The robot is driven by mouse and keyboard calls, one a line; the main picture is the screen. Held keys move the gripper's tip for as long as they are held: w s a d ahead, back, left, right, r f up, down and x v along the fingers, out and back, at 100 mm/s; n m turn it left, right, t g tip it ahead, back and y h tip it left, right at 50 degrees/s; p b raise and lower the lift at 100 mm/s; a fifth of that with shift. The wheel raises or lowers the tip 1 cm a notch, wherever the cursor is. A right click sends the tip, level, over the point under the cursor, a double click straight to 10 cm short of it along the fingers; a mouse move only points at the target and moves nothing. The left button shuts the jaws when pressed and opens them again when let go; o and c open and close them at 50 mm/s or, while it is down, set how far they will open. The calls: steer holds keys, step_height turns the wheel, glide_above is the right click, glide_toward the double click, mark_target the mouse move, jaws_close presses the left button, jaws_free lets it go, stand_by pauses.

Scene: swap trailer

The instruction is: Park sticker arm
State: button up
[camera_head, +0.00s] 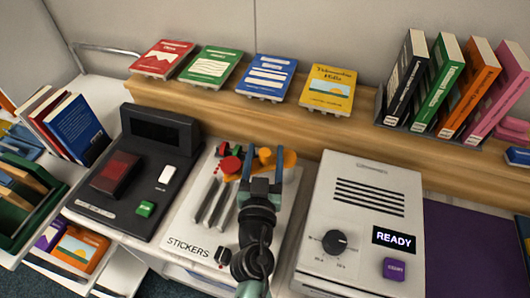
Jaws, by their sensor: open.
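The sticker unit is a white panel (189,222) marked STICKERS, in the middle of the head view. It has grey slots or bars, a red knob (230,165), some green at its back edge and a small dark knob with a red spot (221,254) near the front. An orange part (288,159), with a rounded orange knob (265,154), lies at the panel's back right; it may be the sticker arm. My gripper (265,160) is open, its blue fingers either side of the orange knob in the picture. Whether they touch it cannot be told. My wrist hides the panel's right side.
A black device (135,165) with a green button stands left. A white machine (365,205) reading READY stands close on the right. Behind, a wooden ledge (300,130) carries several flat books and upright books (440,85). A purple mat (470,240) lies far right.

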jaws_close()
stand_by(0.3)
stand_by(1.1)
